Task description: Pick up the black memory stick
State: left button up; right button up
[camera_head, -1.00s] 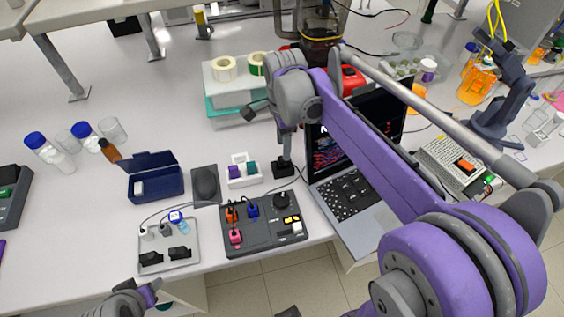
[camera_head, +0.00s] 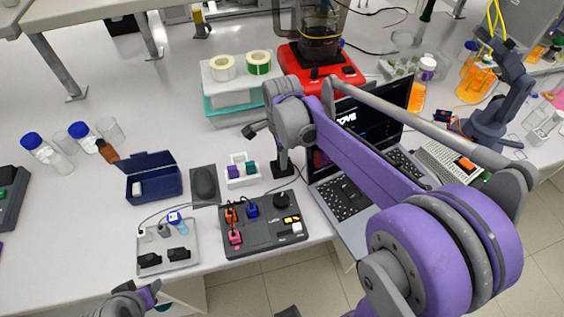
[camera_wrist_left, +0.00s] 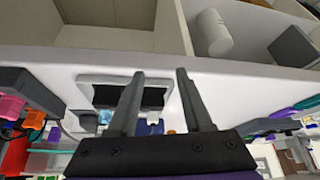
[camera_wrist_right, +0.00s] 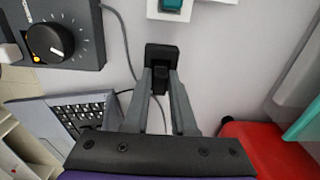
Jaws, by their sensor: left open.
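The black memory stick (camera_wrist_right: 160,78) stands upright in a small black dock (camera_wrist_right: 160,53) with a cable, in the right wrist view. The dock also shows in the head view (camera_head: 283,169), at the right of the switch panel, beside the laptop. My right gripper (camera_wrist_right: 160,74) points down at the dock, its fingers close together on both sides of the stick and seeming to touch it. In the head view the right gripper (camera_head: 283,157) hides most of the stick. My left gripper (camera_wrist_left: 160,72) is open and empty near the table's front edge.
The laptop (camera_head: 343,200) stands close to the right of the dock. A black panel (camera_head: 262,236) with a knob and a white holder (camera_head: 243,181) with coloured sticks are on its left. A metal tray (camera_head: 183,266) and a blue box (camera_head: 155,186) lie further left.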

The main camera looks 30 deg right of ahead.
grip_shut()
jog(key=shift+r, duration=0.15)
